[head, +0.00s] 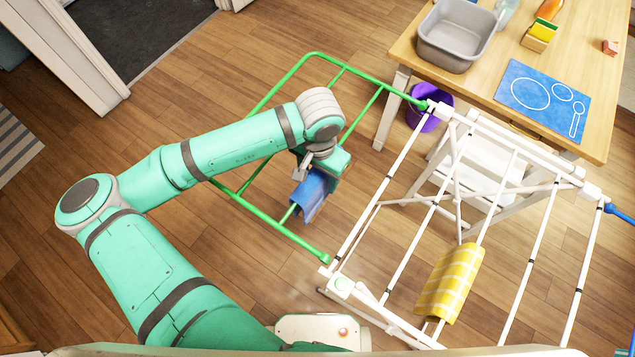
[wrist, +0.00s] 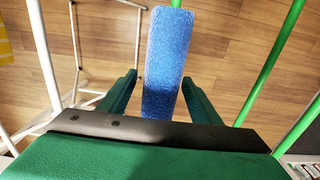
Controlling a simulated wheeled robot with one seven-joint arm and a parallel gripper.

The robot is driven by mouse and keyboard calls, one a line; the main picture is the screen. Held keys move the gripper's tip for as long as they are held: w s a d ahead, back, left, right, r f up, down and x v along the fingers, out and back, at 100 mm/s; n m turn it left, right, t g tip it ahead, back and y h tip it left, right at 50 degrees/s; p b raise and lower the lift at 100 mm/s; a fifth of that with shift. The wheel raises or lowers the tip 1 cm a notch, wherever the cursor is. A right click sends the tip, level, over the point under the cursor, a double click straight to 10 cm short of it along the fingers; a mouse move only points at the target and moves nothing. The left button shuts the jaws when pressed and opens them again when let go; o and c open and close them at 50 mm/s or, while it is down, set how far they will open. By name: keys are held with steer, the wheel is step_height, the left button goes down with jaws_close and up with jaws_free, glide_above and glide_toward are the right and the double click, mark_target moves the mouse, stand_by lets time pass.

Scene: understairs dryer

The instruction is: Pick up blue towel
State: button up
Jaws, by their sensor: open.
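The blue towel (head: 311,195) hangs folded over a green rail of the drying rack's side wing. In the wrist view the blue towel (wrist: 166,62) runs from the top edge down between my gripper's fingers. My gripper (wrist: 163,92) is open, with one green finger on each side of the towel and a gap showing at both sides. In the head view my gripper (head: 322,172) is right at the towel, and my arm hides part of it. I cannot tell whether the fingers touch the towel.
A yellow checked towel (head: 450,282) hangs on the white rack (head: 398,272) to the right. Green wing rails (head: 283,234) surround my gripper. A wooden table (head: 408,52) with a grey basin (head: 456,35) stands at the upper right, beside a purple bucket (head: 431,122). Floor at left is clear.

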steer(key=shift+f, duration=0.9)
steer(key=c, duration=1.2)
steer(key=shift+r, duration=0.1)
step_height(320, 180, up, 18)
steer(key=shift+r, duration=0.45)
